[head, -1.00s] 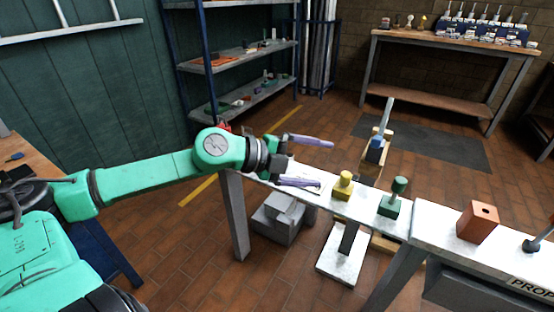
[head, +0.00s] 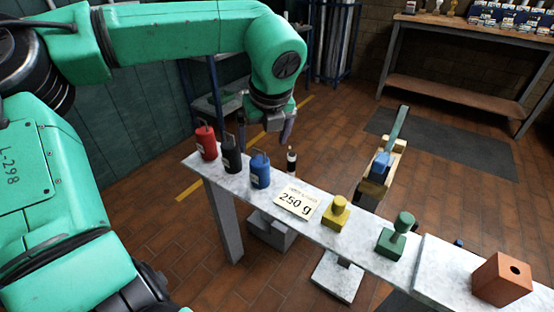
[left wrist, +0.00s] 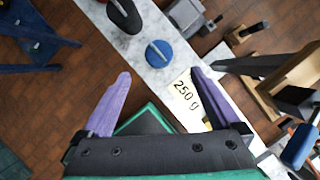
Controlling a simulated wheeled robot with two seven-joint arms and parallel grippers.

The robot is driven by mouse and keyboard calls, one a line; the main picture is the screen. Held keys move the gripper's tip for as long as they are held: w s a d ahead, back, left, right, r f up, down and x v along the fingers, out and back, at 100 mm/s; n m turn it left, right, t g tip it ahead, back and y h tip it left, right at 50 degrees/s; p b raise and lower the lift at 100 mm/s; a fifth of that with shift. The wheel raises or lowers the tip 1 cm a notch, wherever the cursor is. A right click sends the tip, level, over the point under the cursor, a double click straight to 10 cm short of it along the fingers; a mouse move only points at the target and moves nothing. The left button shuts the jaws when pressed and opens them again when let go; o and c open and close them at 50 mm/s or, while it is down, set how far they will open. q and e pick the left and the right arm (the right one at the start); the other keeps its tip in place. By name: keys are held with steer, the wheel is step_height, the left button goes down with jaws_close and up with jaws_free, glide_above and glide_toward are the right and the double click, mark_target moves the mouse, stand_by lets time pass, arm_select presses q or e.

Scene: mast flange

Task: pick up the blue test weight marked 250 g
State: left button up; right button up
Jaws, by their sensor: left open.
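The blue test weight (head: 260,170) stands upright on the narrow pale bench (head: 318,228), beside the black weight and left of a card marked 250 g (head: 297,203). In the left wrist view the blue weight (left wrist: 159,53) shows from above, with the card (left wrist: 186,92) near it. No mark is readable on the weight itself. My left gripper (head: 276,128) is open and empty, pointing down above and beyond the weight in the head view. In the left wrist view its purple fingers (left wrist: 161,76) are apart, with the blue weight just past their tips. My right gripper is out of view.
A red weight (head: 206,142) and a black weight (head: 231,156) stand left of the blue one. A small dark item (head: 291,160) shows behind the bench.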

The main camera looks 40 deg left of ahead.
mark_target(259, 167)
arm_select(q)
steer(key=b+x, duration=0.1)
steer(key=x, duration=1.3)
steer(key=shift+a+f, duration=0.1)
steer(key=shift+a, duration=0.1)
steer(key=c, duration=1.4)
jaws_close()
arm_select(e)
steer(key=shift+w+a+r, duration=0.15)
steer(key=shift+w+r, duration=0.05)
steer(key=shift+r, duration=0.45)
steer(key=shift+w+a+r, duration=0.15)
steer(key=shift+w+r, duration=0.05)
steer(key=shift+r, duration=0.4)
arm_select(q)
steer(key=shift+r, duration=0.2)
